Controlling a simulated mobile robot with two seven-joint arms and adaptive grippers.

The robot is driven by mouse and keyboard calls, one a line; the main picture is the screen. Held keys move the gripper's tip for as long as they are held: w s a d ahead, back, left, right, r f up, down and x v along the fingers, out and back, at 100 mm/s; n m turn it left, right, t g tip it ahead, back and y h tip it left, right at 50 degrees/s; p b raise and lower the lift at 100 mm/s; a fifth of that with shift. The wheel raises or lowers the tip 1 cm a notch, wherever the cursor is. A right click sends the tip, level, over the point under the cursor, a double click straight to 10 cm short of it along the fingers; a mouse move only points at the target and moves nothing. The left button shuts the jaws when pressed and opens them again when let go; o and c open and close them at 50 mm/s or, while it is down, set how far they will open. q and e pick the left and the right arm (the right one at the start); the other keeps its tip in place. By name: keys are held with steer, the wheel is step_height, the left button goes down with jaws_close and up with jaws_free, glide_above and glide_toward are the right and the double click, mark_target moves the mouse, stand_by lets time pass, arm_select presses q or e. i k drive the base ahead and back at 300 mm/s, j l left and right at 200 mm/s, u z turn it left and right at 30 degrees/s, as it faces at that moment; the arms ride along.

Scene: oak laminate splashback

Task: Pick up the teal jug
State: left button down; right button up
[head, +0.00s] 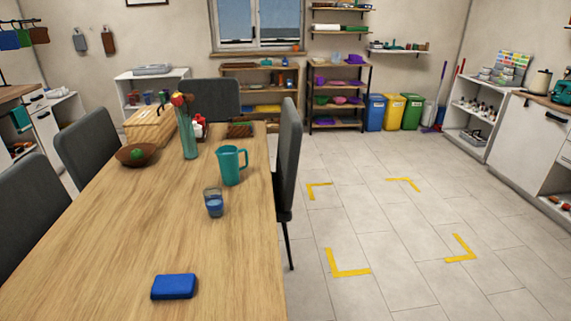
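The teal jug (230,166) stands upright on the wooden dining table (110,240), near its right edge. Its handle faces right. A glass with blue contents (213,202) stands in front of it, and a teal-green vase (188,138) with red flowers stands behind it to the left, apart from it. Neither of my grippers shows in the head view.
A blue block-like item (173,287) lies near the table's front. A brown bowl (137,155) and a wooden box (149,126) stand at the back left. Grey chairs (289,155) flank the table. The floor with yellow corner marks (348,272) is clear at right.

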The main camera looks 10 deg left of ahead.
mark_target(227, 157)
steer(key=i+l+z, duration=0.15)
steer(key=z, duration=0.25)
steer(key=i+l+z, duration=0.2)
steer(key=l+z, duration=0.15)
steer(key=i+l+z, duration=0.15)
steer(key=z, duration=0.25)
steer(key=i+l+u, duration=0.2)
steer(key=i, duration=0.35)
steer(key=i+l+u, duration=0.2)
steer(key=i+l, duration=0.2)
steer(key=i, duration=0.15)
steer(key=i+u, duration=0.2)
steer(key=u, duration=0.3)
steer(key=i+u, duration=0.15)
steer(key=u, duration=0.35)
steer(key=i+l+u, duration=0.15)
steer(key=u, duration=0.3)
steer(key=i+l+u, duration=0.1)
steer(key=u, duration=0.4)
steer(key=i+l+u, duration=0.15)
steer(key=u, duration=0.3)
steer(key=i+l+u, duration=0.15)
steer(key=u, duration=0.35)
